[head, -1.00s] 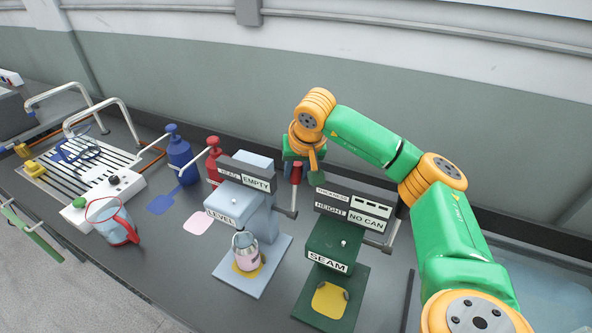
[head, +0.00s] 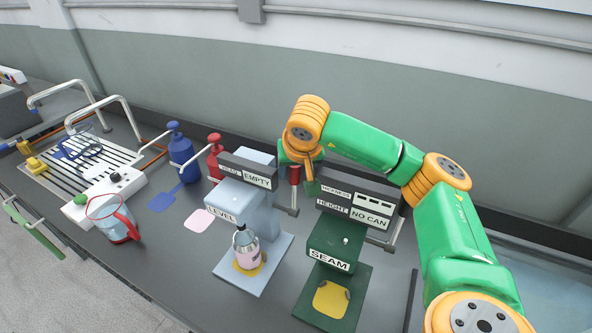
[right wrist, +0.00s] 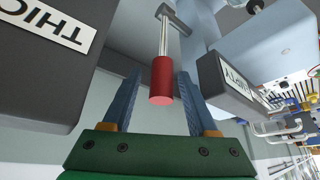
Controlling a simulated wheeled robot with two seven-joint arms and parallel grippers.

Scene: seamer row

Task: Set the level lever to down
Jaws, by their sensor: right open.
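The level lever is a grey rod with a red grip (head: 295,174) at the right side of the pale blue LEVEL machine (head: 262,197). In the head view the grip points up from its pivot. My right gripper (head: 301,172) is at the grip, pointing down. In the right wrist view the red grip (right wrist: 162,80) lies between the two open blue-grey fingers (right wrist: 160,100), with gaps visible on both sides. My left gripper is not in view.
The dark green SEAM machine (head: 336,245) with its NO CAN panel (head: 358,207) stands close on the right. The LEVEL machine's EMPTY panel (head: 248,170) is close on the left. Pump bottles (head: 181,153) and a jug (head: 113,220) are farther left.

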